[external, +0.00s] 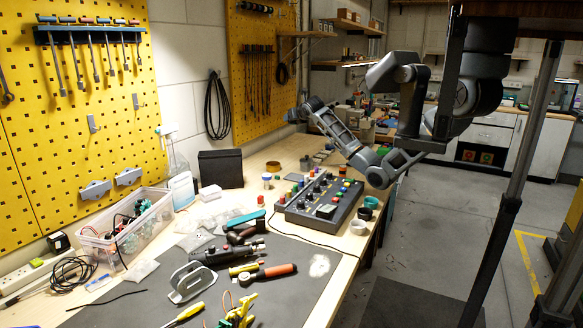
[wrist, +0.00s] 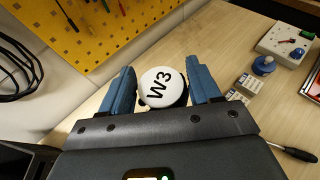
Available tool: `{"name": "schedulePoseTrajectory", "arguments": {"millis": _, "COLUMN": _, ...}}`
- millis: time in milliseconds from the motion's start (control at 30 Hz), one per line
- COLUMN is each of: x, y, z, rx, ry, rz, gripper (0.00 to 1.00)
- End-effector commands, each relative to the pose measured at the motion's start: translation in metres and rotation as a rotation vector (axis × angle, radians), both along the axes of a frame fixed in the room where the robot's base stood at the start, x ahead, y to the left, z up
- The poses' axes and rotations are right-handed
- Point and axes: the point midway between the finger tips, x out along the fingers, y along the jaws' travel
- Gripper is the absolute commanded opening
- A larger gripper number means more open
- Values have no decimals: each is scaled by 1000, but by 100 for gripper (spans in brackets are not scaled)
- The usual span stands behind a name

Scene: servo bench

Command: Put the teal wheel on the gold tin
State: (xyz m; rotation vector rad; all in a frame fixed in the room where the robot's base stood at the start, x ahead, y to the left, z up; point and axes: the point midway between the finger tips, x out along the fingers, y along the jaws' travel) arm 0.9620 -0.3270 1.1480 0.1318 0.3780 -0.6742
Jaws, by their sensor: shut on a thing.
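My gripper (wrist: 161,78) is shut on a round thing with a white face marked W3 (wrist: 160,87); its dark edge shows beside the blue fingers, and no teal shows on it. In the external view my gripper (external: 301,111) is above the far part of the bench, too small there to show what it holds. A small teal round thing (external: 371,201) lies at the bench's right edge, beside the control box; I cannot tell if it is a wheel. A low gold-brown round tin (external: 273,166) stands farther back on the bench.
A control box with coloured knobs (external: 319,198) stands mid-bench. A black box (external: 220,169) is near the wall, and a clear bin (external: 127,227) is at left. Tools lie on the dark mat (external: 225,290).

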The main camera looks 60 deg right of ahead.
Motion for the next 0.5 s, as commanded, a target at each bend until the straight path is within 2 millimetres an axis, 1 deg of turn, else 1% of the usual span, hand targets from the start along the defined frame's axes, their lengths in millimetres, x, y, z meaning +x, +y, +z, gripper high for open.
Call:
{"name": "schedulePoseTrajectory", "arguments": {"millis": 33, "x": -4, "y": -10, "z": 0, "rx": 0, "ry": -1, "rz": -13, "gripper": 32}}
{"name": "schedulePoseTrajectory", "arguments": {"millis": 100, "x": -9, "y": -22, "z": 1, "rx": 1, "ry": -2, "rz": -30, "gripper": 32}}
{"name": "schedulePoseTrajectory", "arguments": {"millis": 133, "x": -8, "y": -19, "z": -9, "rx": 3, "ry": 3, "rz": -26, "gripper": 32}}
{"name": "schedulePoseTrajectory", "arguments": {"millis": 300, "x": -7, "y": -18, "z": -39, "rx": 2, "ry": 2, "rz": -24, "gripper": 32}}
{"name": "schedulePoseTrajectory", "arguments": {"millis": 400, "x": -7, "y": -18, "z": -54, "rx": 1, "ry": 3, "rz": -25, "gripper": 32}}
{"name": "schedulePoseTrajectory", "arguments": {"millis": 500, "x": -7, "y": -17, "z": -66, "rx": 1, "ry": 0, "rz": -24, "gripper": 32}}
